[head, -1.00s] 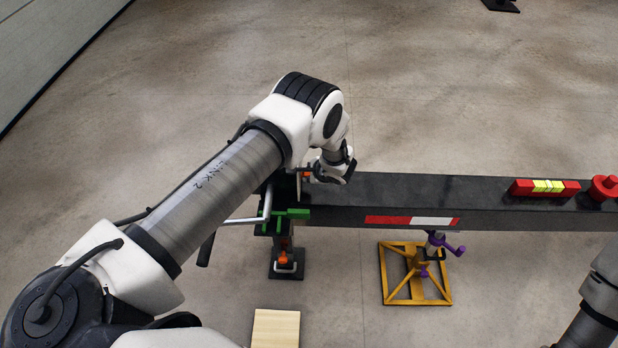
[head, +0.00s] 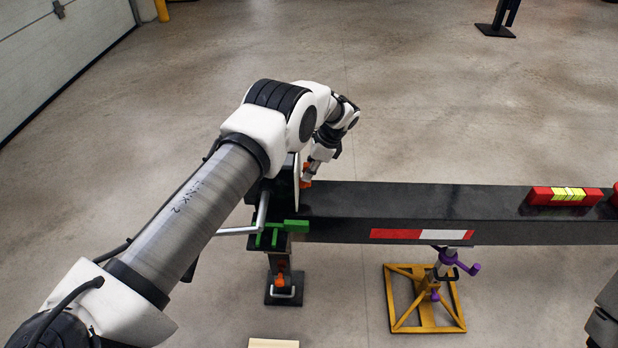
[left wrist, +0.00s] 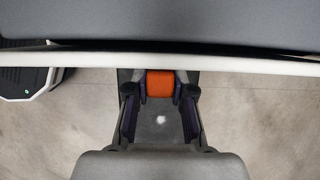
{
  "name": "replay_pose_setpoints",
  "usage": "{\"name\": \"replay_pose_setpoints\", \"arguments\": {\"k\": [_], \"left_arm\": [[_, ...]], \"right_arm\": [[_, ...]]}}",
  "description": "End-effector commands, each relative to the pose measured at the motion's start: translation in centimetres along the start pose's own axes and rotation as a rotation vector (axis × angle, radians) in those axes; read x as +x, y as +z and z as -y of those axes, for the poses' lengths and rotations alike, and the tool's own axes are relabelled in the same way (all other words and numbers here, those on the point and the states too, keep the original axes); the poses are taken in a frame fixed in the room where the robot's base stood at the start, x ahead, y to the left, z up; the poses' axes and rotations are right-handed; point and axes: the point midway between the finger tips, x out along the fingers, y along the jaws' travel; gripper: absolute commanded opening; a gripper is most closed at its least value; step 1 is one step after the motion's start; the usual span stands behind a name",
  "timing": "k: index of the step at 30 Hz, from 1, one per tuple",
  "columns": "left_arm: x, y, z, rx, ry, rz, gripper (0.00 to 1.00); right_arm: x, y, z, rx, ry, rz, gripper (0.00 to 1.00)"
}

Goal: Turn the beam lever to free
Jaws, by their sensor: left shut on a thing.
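The dark beam (head: 400,205) runs across the right half of the head view, with a red and white strip on its near side. At its left end is an orange lever grip (head: 305,183), beside a thin pale upright plate (head: 296,185). My left gripper (head: 310,172) is over this grip. In the left wrist view, its fingers are shut on the orange grip (left wrist: 160,84); a pale bar (left wrist: 225,62) crosses just beyond. Most of the lever is hidden by my arm and gripper. My right gripper is out of view.
A green bracket (head: 285,228) and a grey bent handle (head: 262,212) are at the beam's left end. A yellow stand (head: 395,312) with a purple crank (head: 472,268) is under the beam. A red and yellow block (head: 565,195) lies on top. Open floor lies behind.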

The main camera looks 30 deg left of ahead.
Motion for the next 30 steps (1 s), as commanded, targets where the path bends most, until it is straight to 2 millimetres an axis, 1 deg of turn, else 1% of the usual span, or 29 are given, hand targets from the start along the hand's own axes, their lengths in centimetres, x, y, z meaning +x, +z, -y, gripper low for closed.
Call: {"name": "replay_pose_setpoints", "arguments": {"k": [11,12,13,14,23,26,29,30], "left_arm": [[0.0,0.2,0.1,0.003,0.004,0.004,0.00],[0.0,0.2,0.1,0.003,0.004,0.004,0.33],[0.0,0.2,0.1,0.003,0.004,0.004,0.44],[0.0,0.1,0.1,0.003,0.004,0.004,0.48],[-0.1,0.1,0.1,0.003,0.004,0.002,0.48],[-1.1,0.1,0.1,0.002,0.003,0.002,0.48],[-3.1,0.0,0.1,0.002,0.001,0.001,0.48],[-4.1,0.1,0.2,0.002,0.000,0.001,0.48]], "right_arm": [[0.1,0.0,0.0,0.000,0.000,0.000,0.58],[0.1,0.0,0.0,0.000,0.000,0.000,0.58],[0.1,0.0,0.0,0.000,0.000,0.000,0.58],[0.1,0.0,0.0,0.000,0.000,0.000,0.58],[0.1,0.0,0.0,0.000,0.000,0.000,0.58],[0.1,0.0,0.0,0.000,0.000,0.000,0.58],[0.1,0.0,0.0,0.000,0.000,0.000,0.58],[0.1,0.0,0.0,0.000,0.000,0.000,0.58]]}}
